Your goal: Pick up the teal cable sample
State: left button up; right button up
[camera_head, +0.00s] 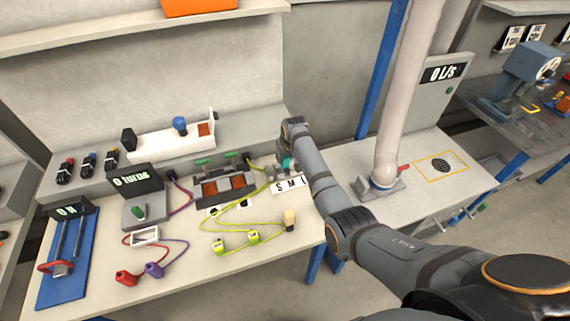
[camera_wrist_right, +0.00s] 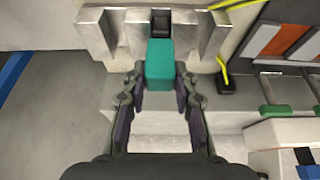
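The teal cable sample (camera_wrist_right: 159,64) is a small block at the metal fixture with upright prongs (camera_wrist_right: 97,33) in the right wrist view. Its teal colour also shows in the head view (camera_head: 286,163), partly hidden by my right arm. My right gripper (camera_wrist_right: 160,82) points at the block, with one fingertip on each side of its near end. The fingers look spread, with narrow gaps beside the block; contact is not clear. My left gripper is not in view.
Yellow-green cables (camera_head: 236,222) with plugs lie on the bench to the left. A panel with brown-red plates (camera_head: 224,187) stands beside the fixture. A pale hose (camera_head: 404,90) rises to the right of my arm. Bare bench lies at the front.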

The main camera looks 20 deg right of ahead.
grip_shut()
jog(key=shift+r, duration=0.1)
